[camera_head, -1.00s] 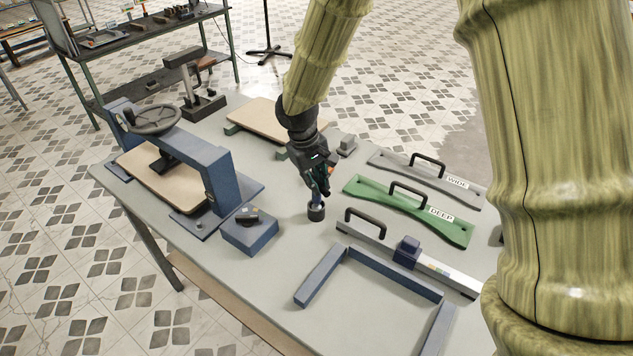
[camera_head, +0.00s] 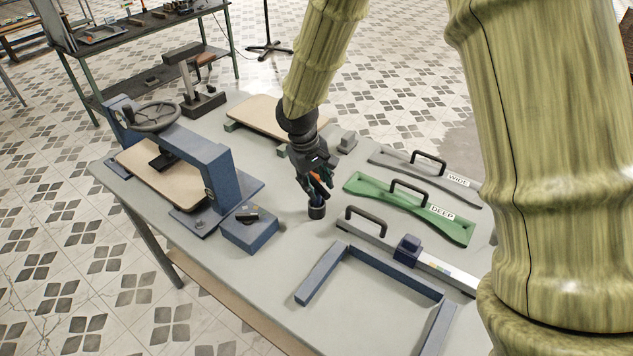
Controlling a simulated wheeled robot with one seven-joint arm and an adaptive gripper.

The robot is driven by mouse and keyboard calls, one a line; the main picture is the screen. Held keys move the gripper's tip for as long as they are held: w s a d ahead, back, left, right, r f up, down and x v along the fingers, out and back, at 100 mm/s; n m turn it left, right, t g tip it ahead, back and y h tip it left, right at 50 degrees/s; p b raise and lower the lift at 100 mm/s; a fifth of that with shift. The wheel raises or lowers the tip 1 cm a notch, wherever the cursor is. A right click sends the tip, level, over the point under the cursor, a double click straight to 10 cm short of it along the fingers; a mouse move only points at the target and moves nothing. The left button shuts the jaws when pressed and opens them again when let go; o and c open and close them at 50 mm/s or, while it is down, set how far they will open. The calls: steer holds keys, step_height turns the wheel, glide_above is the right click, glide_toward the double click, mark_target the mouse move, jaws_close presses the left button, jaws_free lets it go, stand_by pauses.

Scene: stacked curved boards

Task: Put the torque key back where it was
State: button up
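My gripper (camera_head: 318,194) points down over the middle of the table, at a small dark round piece with a bluish upper part (camera_head: 316,212). This piece stands upright on the tabletop and may be the torque key or its holder; I cannot tell which. My fingers are right at its top and hide part of it. At this size I cannot tell whether they are closed on it or just around it.
A blue press with a handwheel (camera_head: 153,117) holds a board at left, beside a blue block (camera_head: 249,235) with a small dark item on top. Green DEEP (camera_head: 420,215) and grey WIDE (camera_head: 445,187) templates, a straight bar (camera_head: 362,236) and a blue open frame (camera_head: 322,274) lie right.

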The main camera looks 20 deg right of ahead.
steer(key=b+v, duration=0.2)
steer(key=v, duration=1)
steer(key=shift+r, duration=0.1)
